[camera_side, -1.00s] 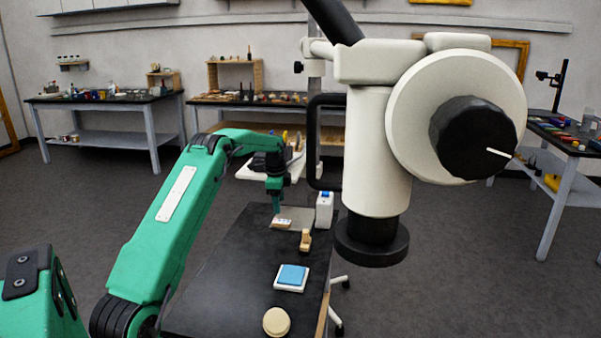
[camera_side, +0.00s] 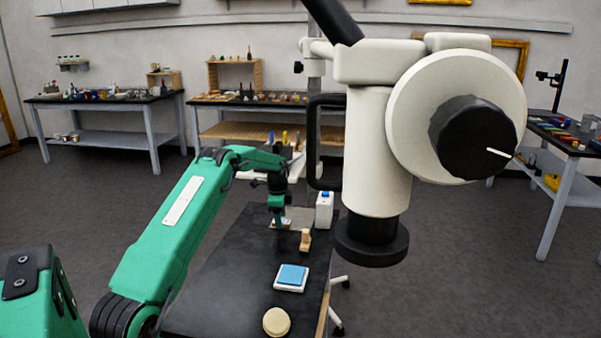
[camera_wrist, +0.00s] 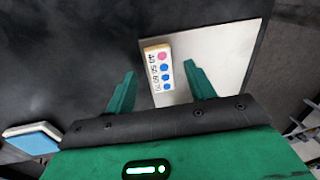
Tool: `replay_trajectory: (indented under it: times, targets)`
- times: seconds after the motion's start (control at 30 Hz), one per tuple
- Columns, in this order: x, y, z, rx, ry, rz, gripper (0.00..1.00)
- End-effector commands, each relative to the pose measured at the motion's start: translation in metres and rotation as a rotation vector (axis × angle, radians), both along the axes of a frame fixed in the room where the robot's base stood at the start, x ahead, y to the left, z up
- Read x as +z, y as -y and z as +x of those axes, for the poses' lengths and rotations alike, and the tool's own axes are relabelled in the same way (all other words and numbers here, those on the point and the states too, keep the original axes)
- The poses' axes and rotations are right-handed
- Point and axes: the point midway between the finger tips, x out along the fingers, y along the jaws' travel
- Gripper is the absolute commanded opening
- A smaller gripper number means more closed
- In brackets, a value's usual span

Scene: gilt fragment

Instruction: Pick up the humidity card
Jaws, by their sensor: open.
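The humidity card (camera_wrist: 158,67) is a small pale strip with one pink dot, several blue dots and printed numbers. In the wrist view it lies on a light grey plate (camera_wrist: 225,52), by the plate's left edge. My gripper (camera_wrist: 158,80) is open, with one green finger on each side of the card and visible gaps between. In the side view my gripper (camera_side: 279,218) is low over the far end of the black table and hides part of the card (camera_side: 280,225). I cannot tell the exact height of the fingertips above the plate.
A white bottle with a blue top (camera_side: 324,210) stands right of my gripper. A small wooden piece (camera_side: 305,240), a blue pad in a white tray (camera_side: 291,277) and a round cream disc (camera_side: 276,321) lie nearer. A large white microscope (camera_side: 375,150) overhangs the right.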

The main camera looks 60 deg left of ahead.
Motion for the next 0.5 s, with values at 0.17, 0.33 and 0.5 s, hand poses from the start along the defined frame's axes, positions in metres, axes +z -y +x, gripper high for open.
replay_trajectory:
  times: [0.17, 0.33, 0.5]
  targets:
    - [-0.0085, -0.0008, 0.001, 0.0, 0.0, 0.0, 0.54]
    - [-0.0085, -0.0008, 0.001, 0.0, 0.001, 0.001, 0.54]
    - [-0.0083, -0.0008, 0.001, 0.0, 0.001, 0.001, 0.54]
